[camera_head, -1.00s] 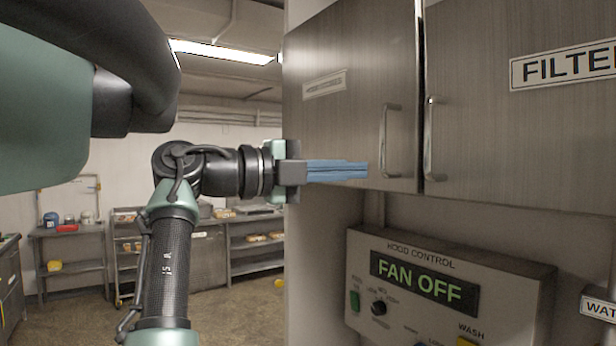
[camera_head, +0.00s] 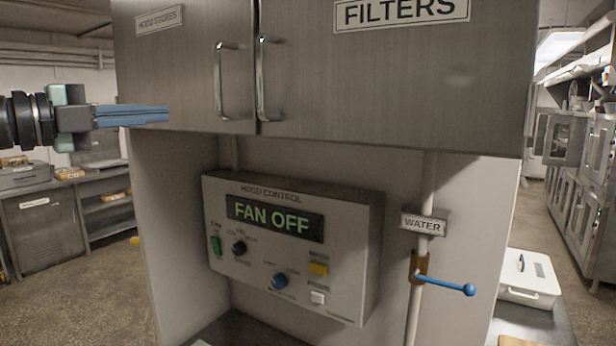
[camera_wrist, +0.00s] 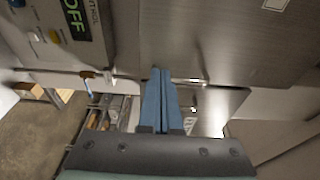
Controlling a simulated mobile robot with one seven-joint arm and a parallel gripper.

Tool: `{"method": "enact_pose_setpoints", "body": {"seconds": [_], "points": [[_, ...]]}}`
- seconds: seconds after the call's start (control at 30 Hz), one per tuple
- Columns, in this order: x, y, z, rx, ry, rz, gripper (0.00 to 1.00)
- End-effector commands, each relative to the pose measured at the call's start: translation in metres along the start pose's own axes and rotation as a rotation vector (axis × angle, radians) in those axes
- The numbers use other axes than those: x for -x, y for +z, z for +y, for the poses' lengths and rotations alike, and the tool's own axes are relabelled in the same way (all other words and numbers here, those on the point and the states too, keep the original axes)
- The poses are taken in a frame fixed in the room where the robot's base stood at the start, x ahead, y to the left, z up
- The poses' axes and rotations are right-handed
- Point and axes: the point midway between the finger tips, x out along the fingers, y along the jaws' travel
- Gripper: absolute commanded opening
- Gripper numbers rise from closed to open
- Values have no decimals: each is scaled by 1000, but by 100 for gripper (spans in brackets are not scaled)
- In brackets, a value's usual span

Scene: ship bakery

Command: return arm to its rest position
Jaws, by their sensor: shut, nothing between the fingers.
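My gripper (camera_head: 166,114) reaches in from the left edge of the head view, its blue fingers pointing right. The fingers are together with nothing between them. They are in front of the lower left part of the cabinet with metal doors (camera_head: 180,75), apart from its handles as far as I can tell. In the wrist view my gripper (camera_wrist: 160,72) shows its blue fingers closed, with the steel cabinet front (camera_wrist: 205,45) beyond them. Most of my arm is outside the head view.
A hood control panel (camera_head: 335,270) reading FAN OFF is below the cabinet. A blue-handled water valve (camera_head: 445,286) sticks out right of it. A white lidded box (camera_head: 527,285) stands at lower right. Shelves (camera_head: 105,215) stand behind at left, with open floor (camera_head: 95,275) before them.

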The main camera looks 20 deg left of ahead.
Motion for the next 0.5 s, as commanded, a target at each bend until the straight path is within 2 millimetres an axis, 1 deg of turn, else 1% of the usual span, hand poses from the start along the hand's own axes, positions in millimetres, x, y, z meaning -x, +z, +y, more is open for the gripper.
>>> {"method": "enact_pose_setpoints", "body": {"seconds": [0.07, 0.13, 0.17, 0.23, 0.27, 0.37, 0.4, 0.47, 0.5], "points": [[0, 0, 0, 0, 0, 0, 0], [-7, -1, 6, 19, 11, -1, 0], [-11, -2, 11, 36, 19, -2, 0], [-28, -5, 28, 97, 49, -12, 0], [-37, -7, 38, 132, 66, -21, 0], [-76, -21, 76, 276, 129, -62, 0], [-92, -29, 92, 338, 152, -86, 0], [-113, -43, 116, 430, 181, -125, 0], [-127, -54, 130, 488, 196, -152, 0]]}}
